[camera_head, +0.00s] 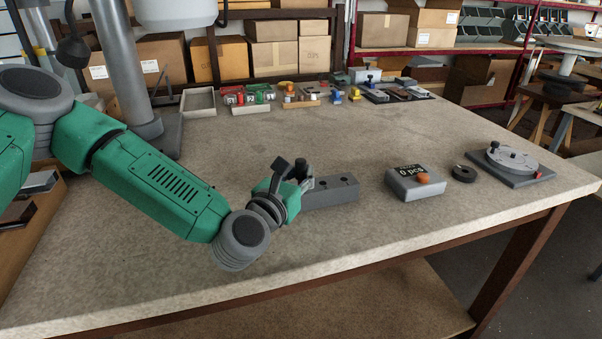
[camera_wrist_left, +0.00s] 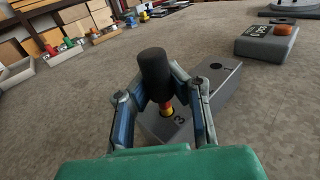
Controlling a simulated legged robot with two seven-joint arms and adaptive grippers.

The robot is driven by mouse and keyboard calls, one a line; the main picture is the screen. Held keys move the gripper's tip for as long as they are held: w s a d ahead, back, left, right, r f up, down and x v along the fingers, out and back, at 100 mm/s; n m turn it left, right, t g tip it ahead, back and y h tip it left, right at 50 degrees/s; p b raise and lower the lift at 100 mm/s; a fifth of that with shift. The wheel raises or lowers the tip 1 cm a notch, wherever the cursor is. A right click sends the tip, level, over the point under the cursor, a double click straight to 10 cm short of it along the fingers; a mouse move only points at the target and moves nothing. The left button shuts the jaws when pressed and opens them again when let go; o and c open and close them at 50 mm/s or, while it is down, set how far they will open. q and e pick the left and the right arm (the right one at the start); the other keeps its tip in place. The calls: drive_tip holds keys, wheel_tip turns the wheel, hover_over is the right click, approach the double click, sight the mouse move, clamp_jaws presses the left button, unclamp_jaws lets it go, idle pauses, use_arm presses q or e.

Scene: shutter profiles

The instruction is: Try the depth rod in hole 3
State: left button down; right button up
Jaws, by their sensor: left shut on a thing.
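The grey hole block (camera_head: 335,192) lies on the table, with two dark holes showing in its top in the head view. In the left wrist view the block (camera_wrist_left: 222,88) has a "3" marked next to its near hole. The depth rod (camera_wrist_left: 153,72) has a thick black handle and a red and yellow banded lower part. My left gripper (camera_wrist_left: 164,90) is shut on the rod. The bands stand at the hole marked 3; how deep the tip sits is hidden. In the head view my left gripper (camera_head: 292,178) is at the block's left end. My right gripper is out of view.
A grey counter box (camera_head: 414,184) reading "0 pcs" with an orange button stands right of the block. Beyond it are a black ring (camera_head: 464,174) and a round fixture (camera_head: 512,162). Small bins (camera_head: 248,99) line the back. The table's middle is clear.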

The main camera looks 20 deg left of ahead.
sight(301, 159)
use_arm(q)
drive_tip(key=shift+r+p, duration=1.5)
drive_tip(key=shift+r, duration=1.5)
